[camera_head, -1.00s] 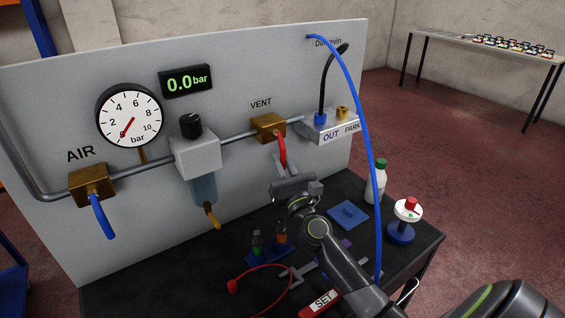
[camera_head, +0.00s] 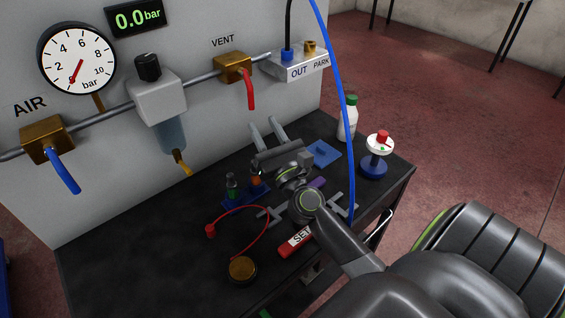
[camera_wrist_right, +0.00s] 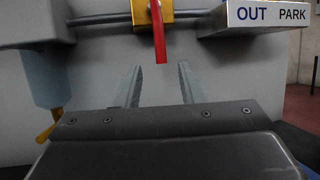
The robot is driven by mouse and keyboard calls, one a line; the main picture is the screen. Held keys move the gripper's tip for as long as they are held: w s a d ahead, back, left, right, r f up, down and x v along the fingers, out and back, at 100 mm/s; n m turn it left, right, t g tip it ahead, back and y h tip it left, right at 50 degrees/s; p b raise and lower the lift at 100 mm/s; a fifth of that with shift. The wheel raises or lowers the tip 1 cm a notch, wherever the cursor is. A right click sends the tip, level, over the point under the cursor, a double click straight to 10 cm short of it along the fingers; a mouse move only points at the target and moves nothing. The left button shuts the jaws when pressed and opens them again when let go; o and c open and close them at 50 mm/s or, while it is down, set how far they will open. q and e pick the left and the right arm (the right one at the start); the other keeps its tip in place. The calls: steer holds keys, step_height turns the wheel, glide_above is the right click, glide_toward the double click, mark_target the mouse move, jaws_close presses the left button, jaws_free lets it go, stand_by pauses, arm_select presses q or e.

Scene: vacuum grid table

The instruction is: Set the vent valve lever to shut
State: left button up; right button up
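The vent valve (camera_head: 233,67) is a brass block on the pipe under the VENT label. Its red lever (camera_head: 249,92) hangs down, crosswise to the pipe. In the right wrist view the red lever (camera_wrist_right: 159,35) points almost straight down from the brass block (camera_wrist_right: 152,12). My right gripper (camera_head: 262,122) is open and empty below and in front of the lever, apart from it. In the wrist view its two fingers (camera_wrist_right: 160,76) stand spread, either side of the lever's line, with the lever tip above the gap. My left gripper is not in view.
The AIR valve's blue lever (camera_head: 62,171) hangs at left. A regulator (camera_head: 157,97) and gauge (camera_head: 77,59) sit beside it. The blue hose (camera_head: 343,90) hangs right of my right gripper. A bottle (camera_head: 347,121), blue-and-white device (camera_head: 376,155) and vial rack (camera_head: 240,200) stand on the black table.

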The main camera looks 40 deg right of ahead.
steer(key=b+v, duration=0.3)
steer(key=v, duration=0.6)
steer(key=shift+s+f, duration=0.1)
steer(key=shift+f, duration=0.05)
